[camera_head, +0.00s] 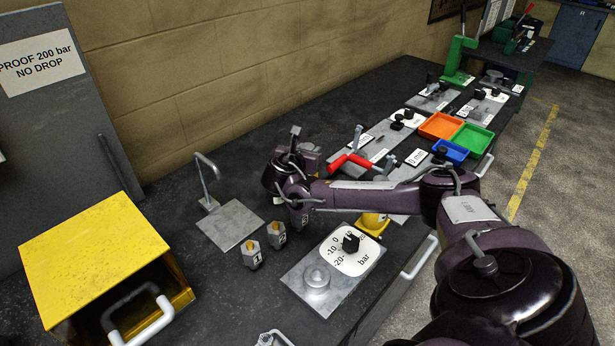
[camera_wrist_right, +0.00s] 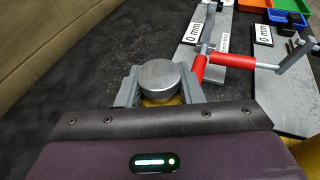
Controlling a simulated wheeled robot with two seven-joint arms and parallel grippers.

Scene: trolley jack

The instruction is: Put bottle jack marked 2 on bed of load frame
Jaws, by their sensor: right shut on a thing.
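My right gripper (camera_head: 310,153) reaches over the back of the bench from the right, and its fingers are largely hidden in the head view. In the right wrist view it is shut (camera_wrist_right: 158,92) on a bottle jack (camera_wrist_right: 158,76) with a round silver top and a yellow body. The jack's number does not show. Another yellow object (camera_head: 373,222) stands partly hidden below my right forearm; I cannot tell what it is. I cannot tell for certain which fixture is the load frame. My left gripper is not in view.
A yellow open-fronted box (camera_head: 95,252) stands at the left. A grey plate (camera_head: 230,225) with a bent rod and small numbered blocks (camera_head: 277,235) lie near a gauge plate (camera_head: 335,275). Red handles (camera_wrist_right: 230,60) are right of the gripper. A green press (camera_head: 458,50) stands far back.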

